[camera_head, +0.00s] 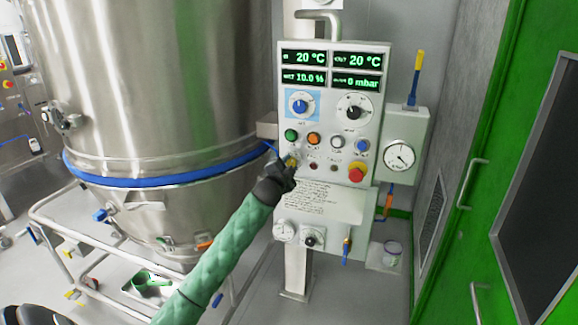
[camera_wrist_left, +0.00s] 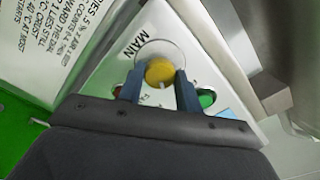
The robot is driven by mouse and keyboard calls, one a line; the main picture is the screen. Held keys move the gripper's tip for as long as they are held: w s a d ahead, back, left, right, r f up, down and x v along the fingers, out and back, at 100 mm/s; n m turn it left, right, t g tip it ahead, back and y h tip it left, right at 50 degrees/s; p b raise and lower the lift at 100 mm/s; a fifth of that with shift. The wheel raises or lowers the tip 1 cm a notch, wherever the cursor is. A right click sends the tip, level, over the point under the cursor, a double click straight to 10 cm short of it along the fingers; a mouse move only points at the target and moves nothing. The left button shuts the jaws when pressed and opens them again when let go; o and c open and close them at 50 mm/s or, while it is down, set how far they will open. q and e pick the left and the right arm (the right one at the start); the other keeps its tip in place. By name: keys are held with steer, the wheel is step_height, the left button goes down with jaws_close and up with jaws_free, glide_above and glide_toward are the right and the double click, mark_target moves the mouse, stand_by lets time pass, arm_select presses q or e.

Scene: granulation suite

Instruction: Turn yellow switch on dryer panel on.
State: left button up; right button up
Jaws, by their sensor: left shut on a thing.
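The dryer panel (camera_head: 297,120) is a light upright box with four green displays on top and rows of knobs and buttons below. The yellow switch (camera_head: 291,161) sits at the lower left of the panel, mostly hidden by my left gripper (camera_head: 286,166). In the left wrist view the yellow switch (camera_wrist_left: 159,71) is a round knob on a pale disc by the label "MAIN". The two fingers of my left gripper (camera_wrist_left: 161,85) stand on either side of it and are shut on it. My right gripper is not in view.
A green button (camera_head: 291,135) is just above the gripper, and a red emergency stop (camera_head: 356,174) is to the right. A large steel vessel (camera_head: 140,80) stands to the left. A green door (camera_head: 490,200) is at the right.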

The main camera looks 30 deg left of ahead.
arm_select(q)
steer(key=o, duration=1)
steer(key=shift+s, duration=0.15)
steer(key=shift+s+d+f, duration=0.15)
steer(key=shift+s, duration=0.2)
steer(key=b+v, duration=0.2)
steer(key=v, duration=0.4)
steer(key=shift+s+b, duration=0.3)
steer(key=shift+s, duration=0.1)
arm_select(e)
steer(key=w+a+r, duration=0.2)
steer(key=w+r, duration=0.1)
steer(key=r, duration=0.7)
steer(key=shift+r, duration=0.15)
